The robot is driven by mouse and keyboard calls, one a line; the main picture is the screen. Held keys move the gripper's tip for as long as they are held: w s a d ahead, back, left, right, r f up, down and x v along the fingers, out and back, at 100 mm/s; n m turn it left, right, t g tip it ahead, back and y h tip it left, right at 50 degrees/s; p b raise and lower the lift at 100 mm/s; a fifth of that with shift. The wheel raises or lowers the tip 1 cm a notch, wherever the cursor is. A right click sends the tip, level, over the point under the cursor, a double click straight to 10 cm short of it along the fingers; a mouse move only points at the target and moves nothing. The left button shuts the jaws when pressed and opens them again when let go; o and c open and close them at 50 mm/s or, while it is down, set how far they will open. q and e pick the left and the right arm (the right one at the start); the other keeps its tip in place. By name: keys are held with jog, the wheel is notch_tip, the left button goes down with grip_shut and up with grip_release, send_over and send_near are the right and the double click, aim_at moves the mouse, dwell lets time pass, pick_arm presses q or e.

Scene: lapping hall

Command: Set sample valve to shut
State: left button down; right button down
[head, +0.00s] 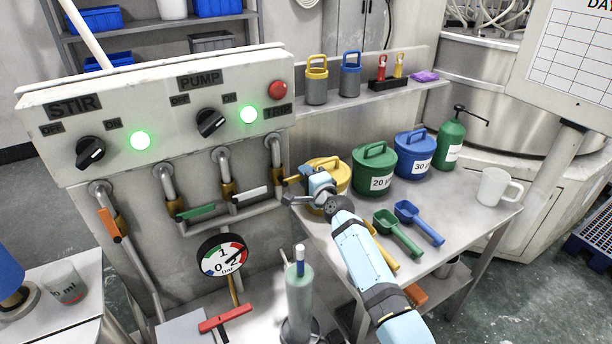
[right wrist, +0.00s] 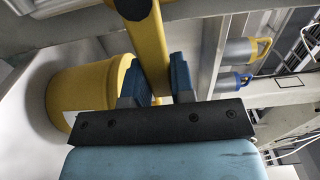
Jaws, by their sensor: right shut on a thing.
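A row of pipe valves runs below the control box. Their levers are orange (head: 109,225), green (head: 197,212), white (head: 250,195) and, at the right end, yellow (head: 291,179). I see no label that tells which is the sample valve. My right gripper (head: 309,184) is at the yellow lever, partly hiding it. In the right wrist view, the blue fingers (right wrist: 158,82) are shut on a yellow bar (right wrist: 151,42), which appears to be this lever. My left gripper is not in view.
The control box (head: 180,120) has STIR and PUMP knobs and green lamps. A pressure gauge (head: 221,256) hangs below the pipes. Close by on the bench stand a yellow tub (head: 341,172), a green tub (head: 374,171) and a blue tub (head: 415,155). Scoops (head: 398,233) lie in front.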

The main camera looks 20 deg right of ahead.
jog(key=c, duration=1.1)
grip_release()
jog(key=shift+o, duration=0.7)
jog(key=shift+s, duration=0.1)
jog(key=s+d, duration=0.2)
jog(key=s, duration=1.1)
jog(key=shift+s+d, duration=0.25)
jog(key=shift+d, duration=0.1)
jog(key=s+a+f+n+g+p, duration=0.2)
jog(key=s+n, duration=0.4)
jog(key=s, duration=0.4)
jog(key=s+a+f+n+g+p, duration=0.2)
jog(key=s+f+n+p, duration=0.2)
jog(key=s, duration=0.7)
jog(key=s+a+f+n+g+p, duration=0.2)
jog(key=s+f+n, duration=0.3)
jog(key=s+n, duration=0.3)
jog(key=s+p, duration=0.1)
jog(key=s, duration=0.2)
jog(key=shift+s+f+n+g, duration=0.25)
jog(key=shift+f+n+g, duration=0.05)
jog(key=shift+f, duration=0.1)
